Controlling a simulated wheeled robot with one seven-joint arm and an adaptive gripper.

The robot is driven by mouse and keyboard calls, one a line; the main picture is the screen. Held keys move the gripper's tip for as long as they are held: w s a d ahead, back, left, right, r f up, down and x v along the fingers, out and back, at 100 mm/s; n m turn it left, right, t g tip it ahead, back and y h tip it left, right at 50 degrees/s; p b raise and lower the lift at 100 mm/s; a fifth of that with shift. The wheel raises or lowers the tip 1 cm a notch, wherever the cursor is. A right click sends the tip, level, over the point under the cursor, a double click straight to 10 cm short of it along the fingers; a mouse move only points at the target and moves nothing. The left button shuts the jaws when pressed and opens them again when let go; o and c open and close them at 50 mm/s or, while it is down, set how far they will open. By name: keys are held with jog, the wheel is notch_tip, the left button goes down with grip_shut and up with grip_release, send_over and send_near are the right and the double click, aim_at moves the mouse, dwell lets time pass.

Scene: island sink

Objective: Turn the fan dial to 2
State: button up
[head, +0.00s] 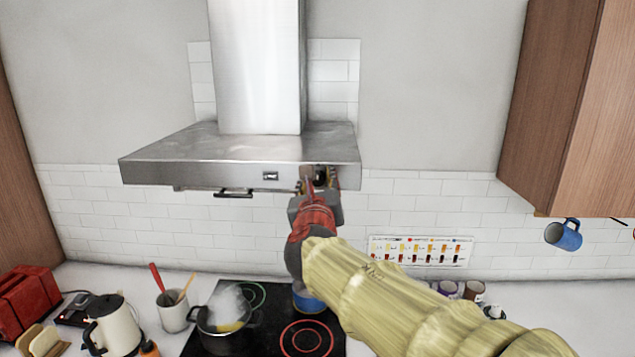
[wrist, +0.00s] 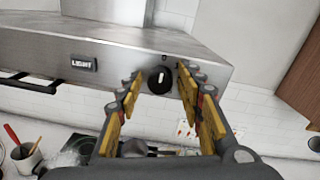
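The fan dial (wrist: 160,80) is a round black knob with a white mark, on the front edge of the steel range hood (head: 240,150). In the wrist view the white mark stands nearly upright. My gripper (wrist: 156,80) is open, with its yellow-padded fingers on either side of the dial. I cannot tell whether the fingertips touch it. In the head view my gripper (head: 319,181) is at the right end of the hood's front edge and partly covers the dial (head: 320,176). Any numbers around the dial are too small to read.
A LIGHT switch (wrist: 84,63) sits left of the dial, and a dark handle bar (head: 233,194) hangs under the hood. Below is a black cooktop (head: 262,318) with a pot (head: 227,318). A wooden cabinet (head: 560,110) is at the right.

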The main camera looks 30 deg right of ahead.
grip_shut()
jog(key=shift+b, duration=0.45)
jog(key=m+b, duration=0.1)
jog(key=b, duration=0.1)
jog(key=m+b, duration=0.1)
jog(key=b, duration=0.1)
jog(key=shift+f+m, duration=0.3)
jog(key=shift+m, duration=0.1)
jog(key=m+b, duration=0.2)
jog(key=b, duration=0.2)
jog(key=shift+m, duration=0.4)
jog(key=m+b, duration=0.6)
jog(key=b, duration=0.2)
jog(key=shift+d, duration=0.1)
jog(key=m+b, duration=0.3)
jog(key=shift+f, duration=0.1)
jog(key=m+b, duration=0.3)
jog(key=b, duration=0.1)
jog(key=shift+m+h, duration=0.3)
jog(key=shift+r, duration=0.2)
